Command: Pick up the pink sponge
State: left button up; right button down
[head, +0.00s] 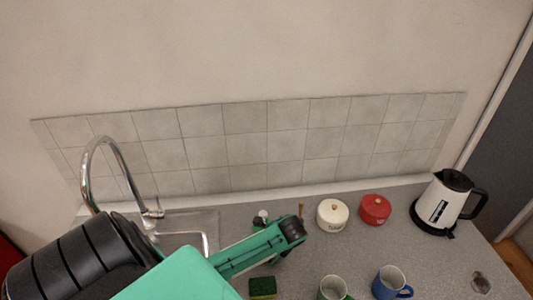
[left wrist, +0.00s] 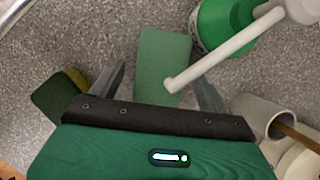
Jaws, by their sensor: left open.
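I see no pink sponge in either view. In the left wrist view a pale green block (left wrist: 160,58), sponge-like in shape, lies on the grey counter. A dark green and yellow sponge (left wrist: 60,97) lies to its left; it also shows in the head view (head: 262,287). My left gripper (left wrist: 157,66) is open, its two grey fingers either side of the pale green block in the picture. I cannot tell how high the fingers are above it. In the head view my arm hides the fingers and that block. My right gripper is not in view.
A green bottle (left wrist: 226,28) with a white pump stands close by; its spout crosses the block's lower right corner in the picture. A beige holder (left wrist: 262,114) with a brown stick is at right. Two lidded pots, mugs, a kettle (head: 443,203) and a tap (head: 98,143) stand around.

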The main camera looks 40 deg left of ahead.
pick_arm(q)
jog(key=shift+a+f, duration=0.15)
jog(key=shift+f, duration=0.2)
jog(key=shift+c, duration=0.5)
jog(key=c, duration=1)
jog(key=shift+w+r, duration=0.1)
jog(key=shift+r, duration=0.05)
